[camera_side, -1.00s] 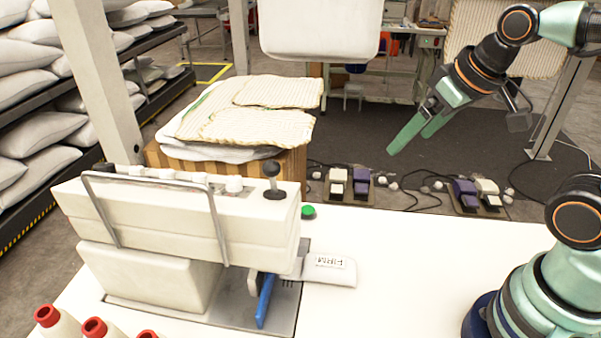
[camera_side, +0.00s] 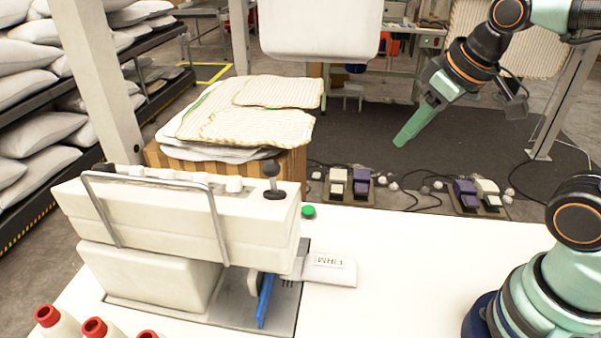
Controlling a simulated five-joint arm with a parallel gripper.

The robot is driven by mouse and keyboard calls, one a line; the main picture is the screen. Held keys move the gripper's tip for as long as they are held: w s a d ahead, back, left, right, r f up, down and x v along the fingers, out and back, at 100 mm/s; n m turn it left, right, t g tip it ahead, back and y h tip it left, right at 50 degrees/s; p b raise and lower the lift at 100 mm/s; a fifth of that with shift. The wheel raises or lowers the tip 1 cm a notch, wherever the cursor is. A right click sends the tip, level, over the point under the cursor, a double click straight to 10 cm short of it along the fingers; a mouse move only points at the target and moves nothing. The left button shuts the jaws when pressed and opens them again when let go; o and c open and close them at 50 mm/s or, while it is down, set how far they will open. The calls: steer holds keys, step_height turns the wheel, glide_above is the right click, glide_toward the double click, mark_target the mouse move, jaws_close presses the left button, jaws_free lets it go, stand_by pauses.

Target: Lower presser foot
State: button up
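The white sewing machine (camera_side: 170,215) stands on the left of the white table. A blue lever (camera_side: 265,300) hangs at its right end, above the grey base plate. The presser foot itself I cannot make out; it is hidden or too small near that lever. A white block with printed letters (camera_side: 330,268) lies beside the lever. My gripper (camera_side: 403,142) is in the air at the upper right, well away from the machine and above the floor behind the table. Its green fingers line up in this view and look like one, so the gap between them is hidden.
A black knob (camera_side: 272,182) stands on the machine's top right, with a green button (camera_side: 308,212) near it on the table. Red-topped spools (camera_side: 95,328) stand at the front left. Pillow covers (camera_side: 250,125) are stacked behind. The table's right middle is clear.

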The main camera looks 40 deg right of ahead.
steer(key=w+a+r+n, duration=0.1)
steer(key=a+n, duration=0.1)
steer(key=n, duration=0.1)
steer(key=a+r+n+g, duration=0.1)
steer(key=a+r+n, duration=0.1)
steer(key=a+n, duration=0.1)
steer(key=w+a+r+n+g, duration=0.1)
steer(key=a+n, duration=0.1)
steer(key=a, duration=0.1)
steer(key=shift+w+a+r+n+y, duration=0.15)
steer(key=shift+w+r+n+y, duration=0.15)
steer(key=shift+r+n+y, duration=0.1)
jaws_close()
step_height(320, 180, up, 5)
steer(key=n+g+h, duration=0.2)
steer(key=n+g, duration=0.2)
steer(key=n, duration=1.5)
glide_above(273, 180)
steer(key=s+a, duration=0.4)
steer(key=s, duration=0.1)
steer(key=shift+y, duration=0.3)
steer(key=f, duration=0.3)
steer(key=w+d+f, duration=0.1)
steer(key=f, duration=0.2)
steer(key=w+f, duration=0.1)
steer(key=f, duration=0.2)
steer(key=shift+d, duration=0.4)
steer(key=shift+w+d+r, duration=0.2)
steer(key=shift+w+d, duration=0.15)
steer(key=shift+w, duration=0.2)
